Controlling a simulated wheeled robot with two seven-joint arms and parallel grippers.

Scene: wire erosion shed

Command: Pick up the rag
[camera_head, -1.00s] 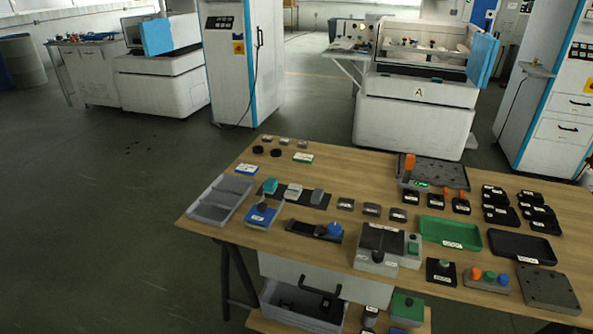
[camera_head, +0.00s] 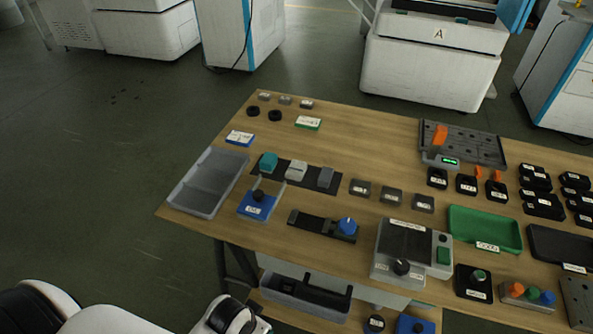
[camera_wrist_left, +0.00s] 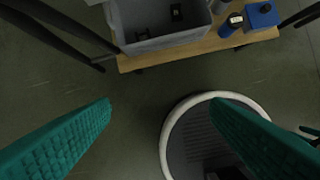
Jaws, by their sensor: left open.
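I cannot make out a rag for certain in either view. A small teal item (camera_head: 268,163) lies on a dark strip on the table in the head view, beside a white and a grey one; I cannot tell what it is. My left arm comes in at the bottom left of the head view, and its fingertips do not show there. My right gripper is not in view.
The wooden table (camera_head: 330,146) holds a grey tray (camera_head: 190,205), a green tray (camera_head: 510,238) and several small devices. Below it, a grey bin (camera_head: 292,294) stands on a lower shelf; the bin also shows in the left wrist view (camera_wrist_left: 150,42). The floor left of the table is clear.

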